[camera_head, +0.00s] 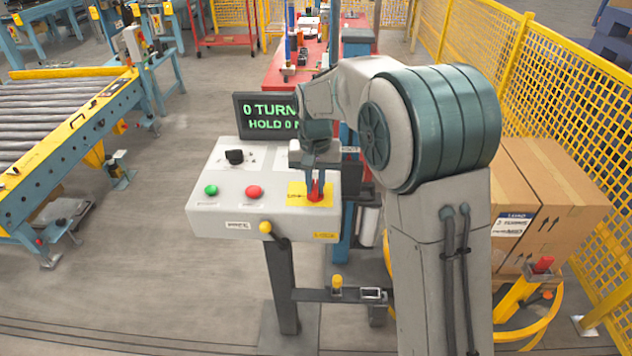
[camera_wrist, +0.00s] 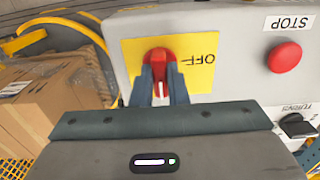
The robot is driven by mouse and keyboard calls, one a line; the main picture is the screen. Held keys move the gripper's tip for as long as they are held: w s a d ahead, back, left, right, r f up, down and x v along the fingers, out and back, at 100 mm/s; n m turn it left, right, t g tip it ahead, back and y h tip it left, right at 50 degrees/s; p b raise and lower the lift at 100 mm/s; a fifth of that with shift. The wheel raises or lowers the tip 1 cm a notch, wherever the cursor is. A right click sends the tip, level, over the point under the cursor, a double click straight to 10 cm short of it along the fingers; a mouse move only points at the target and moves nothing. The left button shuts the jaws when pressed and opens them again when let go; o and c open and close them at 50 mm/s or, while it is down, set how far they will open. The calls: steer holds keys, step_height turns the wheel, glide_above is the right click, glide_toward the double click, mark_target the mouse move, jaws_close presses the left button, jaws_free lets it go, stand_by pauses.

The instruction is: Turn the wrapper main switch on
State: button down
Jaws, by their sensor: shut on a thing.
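The main switch is a red rotary knob (camera_wrist: 158,56) on a yellow plate (camera_wrist: 195,80) marked OFF, seen in the wrist view. It also shows in the head view as a red knob (camera_head: 316,194) at the right of the grey control panel (camera_head: 215,222). My gripper (camera_wrist: 162,92) is shut on the red knob, a finger on each side of it. A white mark on the knob shows between the fingers. In the head view my gripper (camera_head: 316,180) reaches down onto the knob, and my arm hides part of the panel's right side.
A red button (camera_wrist: 284,57) labelled STOP, a green button (camera_head: 211,190) and a black knob (camera_head: 234,157) share the panel. A screen (camera_head: 262,117) with green text stands behind it. Boxes (camera_head: 560,195) and yellow fencing (camera_head: 575,100) are at right, a roller conveyor (camera_head: 60,120) at left.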

mark_target(316, 185)
stand_by(0.4)
steer(key=c, duration=1.4)
jaws_free()
steer(key=shift+c, duration=0.2)
step_height(316, 185, up, 14)
